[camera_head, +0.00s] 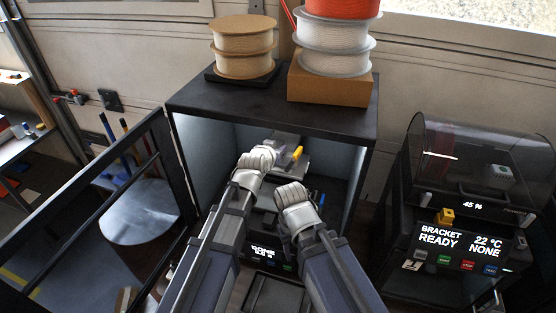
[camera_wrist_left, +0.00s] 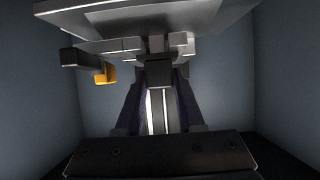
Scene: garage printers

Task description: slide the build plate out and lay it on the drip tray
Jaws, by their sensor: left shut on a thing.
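The grey build plate (camera_head: 290,163) is inside the open, lit printer cabinet, with an orange lever (camera_head: 297,153) at its right. In the left wrist view, a broad light grey plate (camera_wrist_left: 150,14) fills the top, near grey bracket parts and the orange piece (camera_wrist_left: 106,74). My left gripper (camera_head: 268,154) reaches into the cabinet and is shut on the build plate; its fingertips are hard to make out. My right gripper (camera_head: 290,188) is lower and to the right, at the cabinet opening; its jaws cannot be read. A dark shallow tray (camera_head: 275,292), seemingly the drip tray, lies in front, partly hidden by my arms.
The cabinet's framed door (camera_head: 172,165) stands open to the left. Filament spools (camera_head: 243,45) and a cardboard box (camera_head: 330,86) sit on the cabinet top (camera_head: 270,108). Another printer (camera_head: 460,220) with a clear lid stands at the right. The cabinet walls are close around my left gripper.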

